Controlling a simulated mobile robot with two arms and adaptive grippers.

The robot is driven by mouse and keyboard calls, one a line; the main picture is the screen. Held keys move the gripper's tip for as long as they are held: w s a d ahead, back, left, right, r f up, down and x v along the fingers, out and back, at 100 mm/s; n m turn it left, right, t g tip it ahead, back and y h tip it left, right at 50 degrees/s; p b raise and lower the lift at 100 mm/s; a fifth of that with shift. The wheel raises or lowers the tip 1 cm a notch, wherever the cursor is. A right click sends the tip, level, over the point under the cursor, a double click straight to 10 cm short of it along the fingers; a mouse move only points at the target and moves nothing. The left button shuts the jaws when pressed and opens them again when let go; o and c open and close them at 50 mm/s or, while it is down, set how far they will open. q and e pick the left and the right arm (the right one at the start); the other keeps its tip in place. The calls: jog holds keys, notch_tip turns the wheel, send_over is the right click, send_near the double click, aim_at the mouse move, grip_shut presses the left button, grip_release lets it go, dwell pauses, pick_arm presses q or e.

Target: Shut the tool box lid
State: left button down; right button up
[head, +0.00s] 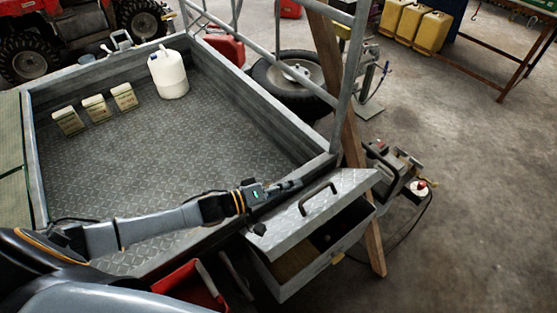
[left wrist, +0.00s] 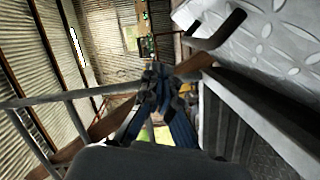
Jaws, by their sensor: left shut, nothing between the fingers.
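The tool box (head: 318,268) is a grey metal box at the end of the trailer bed. Its tread-plate lid (head: 290,223), with a dark bar handle (head: 318,198), stands partly open, and the dark inside shows below its raised edge. My left gripper (head: 298,184) is shut and empty, just to the left of the handle near the trailer rim; I cannot tell if it touches the lid. In the left wrist view my left gripper (left wrist: 158,75) points ahead, with the lid (left wrist: 270,35) and its handle (left wrist: 218,32) at the upper right. My right gripper is not in view.
The trailer bed (head: 215,150) holds a white jug (head: 168,75) and several small boxes. A wooden post (head: 355,145) and metal rails rise behind the tool box. A red container (head: 190,287) lies in front. Bare floor (head: 470,200) is free at the right.

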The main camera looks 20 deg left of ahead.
aim_at(306, 218)
pick_arm(q)
jog(key=s+d+f+m, duration=0.1)
jog(key=d, duration=0.1)
jog(key=s+d+f+m, duration=0.1)
jog(key=d, duration=0.1)
jog(key=s+d+f+m+p, duration=0.1)
jog(key=shift+s+d+f+y, duration=0.15)
jog(key=shift+s+d+y, duration=0.05)
jog(key=shift+d+y, duration=0.2)
jog(key=s+d+f+m+y+b, duration=0.1)
jog(key=s+d+f+m+b, duration=0.1)
jog(key=d+f, duration=0.3)
jog(key=shift+s+d+f+m, duration=0.15)
jog(key=shift+s+f+m, duration=0.35)
jog(key=shift+f, duration=0.6)
jog(key=s+a+r+p, duration=0.2)
jog(key=s+a+r, duration=0.3)
jog(key=s, duration=0.3)
jog(key=shift+s+r, duration=0.2)
jog(key=shift+r, duration=0.5)
